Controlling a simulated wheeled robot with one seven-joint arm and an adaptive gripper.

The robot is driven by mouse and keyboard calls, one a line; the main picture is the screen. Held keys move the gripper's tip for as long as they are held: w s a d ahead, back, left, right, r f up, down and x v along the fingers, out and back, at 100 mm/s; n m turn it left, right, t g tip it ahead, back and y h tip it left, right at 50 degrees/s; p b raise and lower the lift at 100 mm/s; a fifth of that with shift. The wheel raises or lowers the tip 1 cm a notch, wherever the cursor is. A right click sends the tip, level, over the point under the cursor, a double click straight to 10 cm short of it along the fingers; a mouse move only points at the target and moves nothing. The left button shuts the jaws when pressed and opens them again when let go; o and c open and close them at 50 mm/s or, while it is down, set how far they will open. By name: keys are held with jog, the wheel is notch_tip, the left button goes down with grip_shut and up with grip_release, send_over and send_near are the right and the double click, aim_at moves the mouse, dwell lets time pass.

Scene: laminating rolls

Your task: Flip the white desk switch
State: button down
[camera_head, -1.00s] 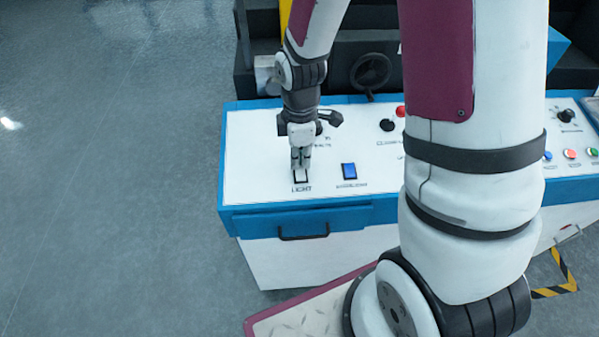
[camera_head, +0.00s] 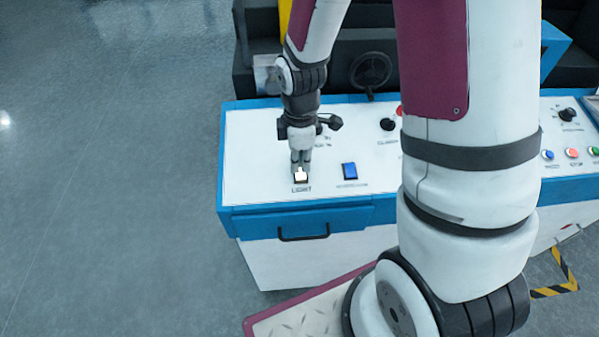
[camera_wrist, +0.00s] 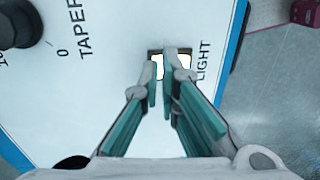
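The white desk switch (camera_head: 301,175), a small rocker in a dark frame above the label "LIGHT", is on the white panel near its front left. Its face glows bright white. In the wrist view the switch (camera_wrist: 185,60) is partly hidden by my fingertips, with lit parts showing on both sides of one finger. My gripper (camera_head: 300,163) points down at the switch from just behind it, fingers close together with nothing held. In the wrist view my gripper (camera_wrist: 162,70) has its tips over the switch; I cannot tell if they touch it.
A blue switch (camera_head: 349,171) sits right of the white one. A black knob (camera_head: 387,125) and a partly hidden red button (camera_head: 400,111) are farther back. Several coloured buttons (camera_head: 572,153) are at far right. A black handwheel (camera_head: 370,70) stands behind the panel.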

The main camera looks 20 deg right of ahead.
aim_at(300, 170)
jog(key=shift+s, duration=0.15)
jog(key=shift+r+p, duration=2)
jog(key=shift+r, duration=1.5)
